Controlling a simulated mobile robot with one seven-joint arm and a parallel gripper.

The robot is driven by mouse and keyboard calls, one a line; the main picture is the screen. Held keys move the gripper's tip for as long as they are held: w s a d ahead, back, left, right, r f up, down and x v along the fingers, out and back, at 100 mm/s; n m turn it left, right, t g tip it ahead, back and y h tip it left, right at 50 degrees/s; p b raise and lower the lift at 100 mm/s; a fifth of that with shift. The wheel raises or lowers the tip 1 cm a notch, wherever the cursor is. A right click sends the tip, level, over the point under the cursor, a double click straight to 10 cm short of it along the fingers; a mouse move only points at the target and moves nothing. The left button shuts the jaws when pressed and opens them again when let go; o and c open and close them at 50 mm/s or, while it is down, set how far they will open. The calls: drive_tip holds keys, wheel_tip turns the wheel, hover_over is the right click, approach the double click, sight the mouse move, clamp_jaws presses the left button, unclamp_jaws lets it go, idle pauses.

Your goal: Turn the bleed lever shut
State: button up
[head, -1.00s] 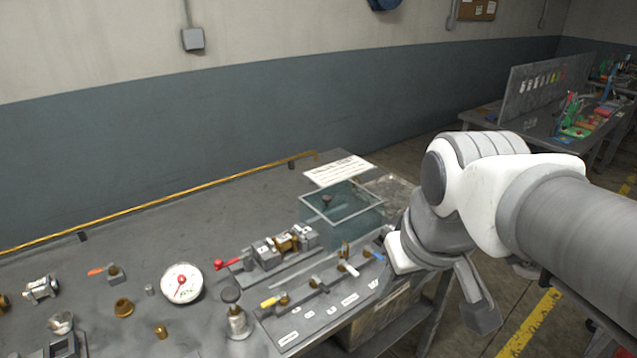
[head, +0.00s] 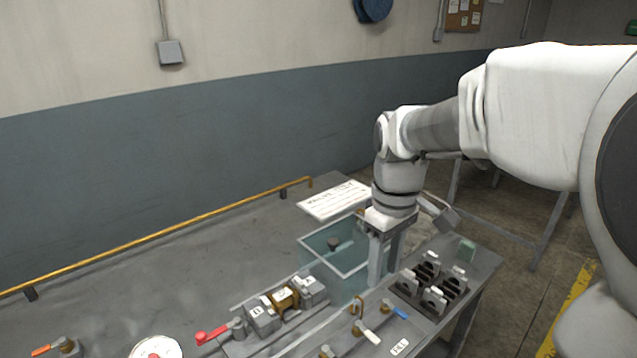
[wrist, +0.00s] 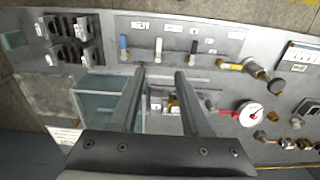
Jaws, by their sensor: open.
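A row of levers stands on a labelled panel (wrist: 180,30): a blue lever (wrist: 123,46), a white lever (wrist: 158,48), a black lever (wrist: 193,50) and a yellow lever (wrist: 234,66). The head view shows the blue (head: 400,313) and white (head: 371,336) ones. A red lever (head: 211,335) sits at the end of a valve block (head: 284,299).
A clear tank (head: 330,242) stands behind the levers, with a white sign (head: 334,200) beyond it. A rack of dark slots (head: 435,283) is at the bench's right end. A white gauge (head: 156,348) lies at the left. The bench's back left is clear.

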drive_tip(key=b, duration=0.3)
approach(372, 336)
wheel_tip(372, 336, down, 8)
drive_tip(key=shift+r, duration=0.15)
drive_tip(key=shift+c, duration=0.4)
drive_tip(key=shift+w, duration=0.1)
clamp_jaws()
